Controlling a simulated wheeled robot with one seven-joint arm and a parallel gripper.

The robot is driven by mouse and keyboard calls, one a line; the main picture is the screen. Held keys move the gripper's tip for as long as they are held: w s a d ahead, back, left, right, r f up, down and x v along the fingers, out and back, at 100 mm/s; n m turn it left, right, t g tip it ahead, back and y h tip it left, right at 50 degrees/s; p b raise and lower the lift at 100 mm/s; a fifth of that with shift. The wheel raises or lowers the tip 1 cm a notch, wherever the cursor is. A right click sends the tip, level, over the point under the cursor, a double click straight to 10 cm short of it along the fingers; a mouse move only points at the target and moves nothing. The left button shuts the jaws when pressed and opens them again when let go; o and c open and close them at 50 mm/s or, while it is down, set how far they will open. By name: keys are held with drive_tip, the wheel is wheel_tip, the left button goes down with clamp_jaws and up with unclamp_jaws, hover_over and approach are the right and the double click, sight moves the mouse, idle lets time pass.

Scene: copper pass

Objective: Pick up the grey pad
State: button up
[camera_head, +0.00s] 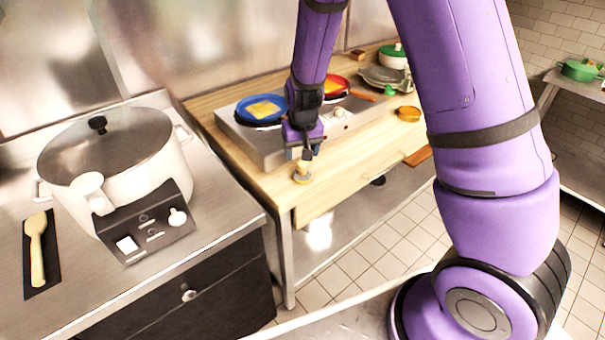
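A grey flat, uneven thing (384,77), which may be the grey pad, lies at the back of the wooden worktop, right of the burner unit. No other clear grey pad shows. My gripper (302,154) points down at the front edge of the worktop, well to the front left of that grey thing. A small tan knob-like object (302,174) stands directly below the fingers; I cannot tell if they touch it. The fingers are small and dark here, and their gap is unclear.
The burner unit (268,152) bears a blue pan (243,116) and a red pan (346,83). A green-lidded pot (393,58) and a copper-coloured round dish (409,113) stand on the worktop (375,135). A large white pot (150,165) is on the left counter.

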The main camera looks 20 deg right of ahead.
sight(303, 164)
drive_tip(key=shift+d+f, duration=0.15)
drive_tip(key=shift+f, duration=2.7)
drive_tip(key=c, duration=1)
drive_tip(key=shift+c, duration=0.2)
drive_tip(key=shift+r, duration=0.15)
wheel_tip(303, 164, up, 10)
drive_tip(key=shift+f, duration=0.1)
drive_tip(key=shift+o, duration=0.7)
